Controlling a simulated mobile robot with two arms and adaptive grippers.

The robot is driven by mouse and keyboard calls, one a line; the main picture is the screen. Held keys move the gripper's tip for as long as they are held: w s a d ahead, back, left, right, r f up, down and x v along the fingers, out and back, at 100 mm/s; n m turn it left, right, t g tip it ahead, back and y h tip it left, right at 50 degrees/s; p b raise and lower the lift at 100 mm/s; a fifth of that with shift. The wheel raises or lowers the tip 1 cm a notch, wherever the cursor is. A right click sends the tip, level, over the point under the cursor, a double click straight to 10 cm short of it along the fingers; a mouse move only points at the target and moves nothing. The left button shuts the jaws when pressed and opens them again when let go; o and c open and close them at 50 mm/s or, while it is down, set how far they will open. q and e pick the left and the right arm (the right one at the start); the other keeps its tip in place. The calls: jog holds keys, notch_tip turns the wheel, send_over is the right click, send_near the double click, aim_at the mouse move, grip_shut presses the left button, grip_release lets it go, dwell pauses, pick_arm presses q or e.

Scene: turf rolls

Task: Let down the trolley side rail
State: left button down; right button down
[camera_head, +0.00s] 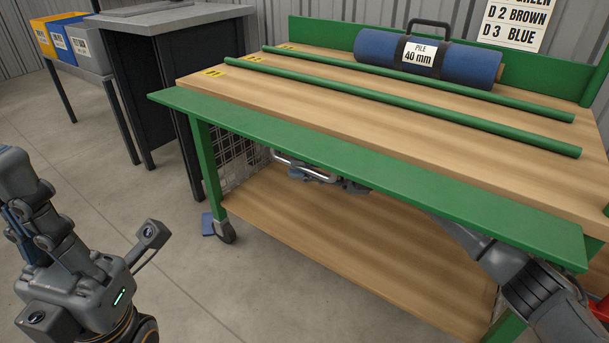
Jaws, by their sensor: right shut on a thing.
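The side rail (380,177) is a long green board along the near edge of the trolley deck (400,118). It leans outward, its broad face turned up, at about deck height. My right arm comes in from the right and passes under the board. My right gripper (318,176) is partly hidden below the rail's lower edge, shut on a silver bar handle (290,161) there. My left gripper (94,276) is at the lower left, its fingers spread and empty, well apart from the trolley.
A blue turf roll (376,48) with a strap handle and a "PILE 40 mm" label lies at the back of the deck. Two green dividers (420,100) cross the deck. A dark bench (150,75) and bins (70,40) stand left.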

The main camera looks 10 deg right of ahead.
dwell(0.4)
jog(key=c, duration=1.4)
grip_release()
jog(key=shift+o, duration=0.2)
jog(key=shift+d, duration=0.25)
jog(key=d+f, duration=0.1)
jog(key=d, duration=0.6)
jog(key=shift+f, duration=0.25)
jog(key=shift+f, duration=0.1)
